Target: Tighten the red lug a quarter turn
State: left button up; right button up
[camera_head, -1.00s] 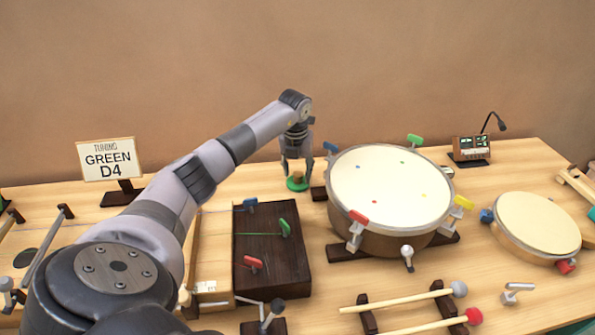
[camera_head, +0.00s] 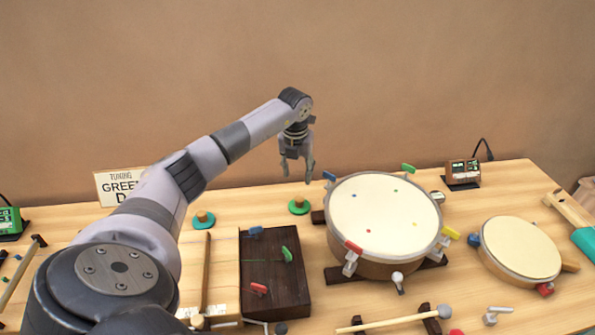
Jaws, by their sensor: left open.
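The large drum (camera_head: 384,215) stands on dark wooden supports right of centre, with a pale head and coloured lugs around its rim. Its red lug (camera_head: 353,247) is at the front left of the rim. My left gripper (camera_head: 297,178) points down, open and empty, behind and left of the drum. It is well apart from the red lug. A green disc with a small tan knob (camera_head: 298,205) lies on the table below the gripper. My right gripper is not in view.
A dark wooden block (camera_head: 275,270) with blue, green and red pegs sits left of the drum. A smaller drum (camera_head: 520,248) is at right, a meter (camera_head: 462,172) behind. A mallet (camera_head: 400,322) lies in front. The sign (camera_head: 115,185) is partly hidden by my arm.

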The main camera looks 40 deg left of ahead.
aim_at(355, 248)
jog(key=u, duration=0.7)
